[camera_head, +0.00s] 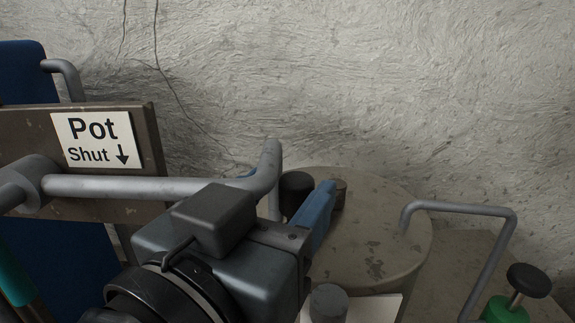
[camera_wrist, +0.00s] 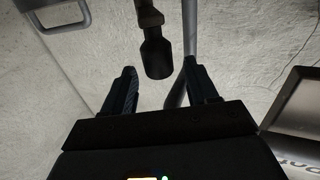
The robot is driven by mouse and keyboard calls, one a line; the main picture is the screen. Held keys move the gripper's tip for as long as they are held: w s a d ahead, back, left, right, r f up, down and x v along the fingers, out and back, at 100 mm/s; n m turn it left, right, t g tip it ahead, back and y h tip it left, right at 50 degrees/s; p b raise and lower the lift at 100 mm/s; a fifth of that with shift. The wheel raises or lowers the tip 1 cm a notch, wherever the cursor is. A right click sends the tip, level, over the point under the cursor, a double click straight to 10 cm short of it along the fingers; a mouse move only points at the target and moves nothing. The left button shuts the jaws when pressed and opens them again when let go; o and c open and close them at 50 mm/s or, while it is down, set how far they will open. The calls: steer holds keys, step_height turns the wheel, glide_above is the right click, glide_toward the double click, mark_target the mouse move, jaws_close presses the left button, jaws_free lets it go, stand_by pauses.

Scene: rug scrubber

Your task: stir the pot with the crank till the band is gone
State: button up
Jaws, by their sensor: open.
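The pot (camera_head: 385,232) is a round, stained drum at the centre right of the head view, its near side hidden by my arm. The crank's dark knob (camera_head: 295,186) shows above its top, and a brown piece (camera_head: 340,194) behind my finger seems part of the crank. My gripper (camera_head: 316,205) is open there, with one blue finger plain to see. In the wrist view the dark knob (camera_wrist: 157,58) hangs between the two spread fingertips of my gripper (camera_wrist: 161,75), with gaps on both sides. I see no band.
A grey bent lever (camera_head: 150,186) runs from the "Pot Shut" sign (camera_head: 98,140) to close beside the knob. A grey bent handle (camera_head: 465,208) stands at the right, near a green item with a black knob (camera_head: 528,280). A rough wall (camera_head: 400,80) is behind.

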steer(key=shift+x, duration=1.45)
steer(key=shift+c, duration=0.3)
jaws_close()
